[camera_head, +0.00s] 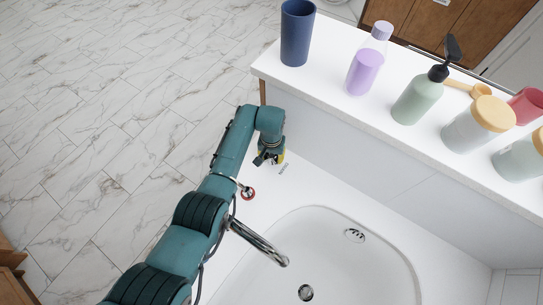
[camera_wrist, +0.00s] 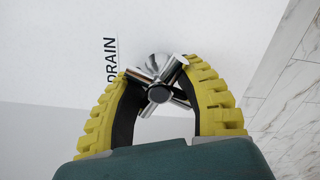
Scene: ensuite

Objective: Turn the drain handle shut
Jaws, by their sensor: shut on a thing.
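The drain handle (camera_wrist: 158,92) is a chrome cross-shaped knob beside the printed word DRAIN (camera_wrist: 112,62) on the white tub deck. My gripper (camera_wrist: 156,78) has yellow ridged fingers, one on each side of the handle, and is shut on it in the wrist view. The handle's arms lie diagonally between the fingertips. In the head view my gripper (camera_head: 268,158) points down at the tub's deck at the corner by the raised ledge, and it hides the handle there. The label (camera_head: 284,168) shows just right of it.
A red-marked handle (camera_head: 248,193) and a chrome spout (camera_head: 259,243) stand near my arm. The white bathtub (camera_head: 345,270) has a drain hole (camera_head: 306,292). A ledge above holds a blue cup (camera_head: 297,32), a purple bottle (camera_head: 366,68), a green pump bottle (camera_head: 418,98) and jars (camera_head: 470,128).

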